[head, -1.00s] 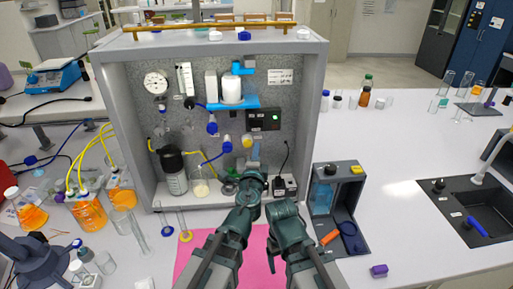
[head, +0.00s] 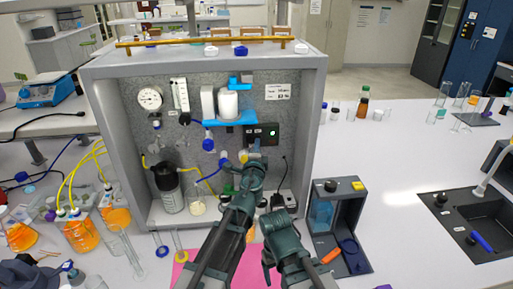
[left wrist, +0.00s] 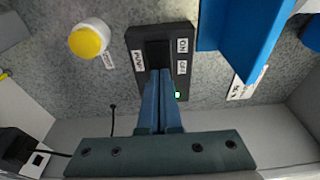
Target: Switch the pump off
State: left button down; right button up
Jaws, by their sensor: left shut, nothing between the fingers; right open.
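The pump switch box (head: 262,134) is a small black box on the grey back panel of the rig. A green light shows on its right side. In the left wrist view the box (left wrist: 146,34) carries PUMP, ON and OFF labels and a dark rocker (left wrist: 158,52). My left gripper (head: 250,158) is shut and empty, just below the box. In the left wrist view its blue fingertips (left wrist: 160,74) lie over the rocker's lower part; I cannot tell whether they touch. My right gripper (head: 268,262) is low in front of the rig, open.
A yellow-ended white knob (left wrist: 88,40) and a blue bracket (left wrist: 242,38) flank the box in the left wrist view. A dark-capped bottle (head: 169,188) and a flask (head: 198,204) stand on the rig floor. A grey stand (head: 350,232) is right of the rig.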

pick_arm(q)
jog(key=shift+w+d+r, duration=0.15)
jog(key=shift+w+d, duration=0.4)
jog(key=shift+w, duration=0.1)
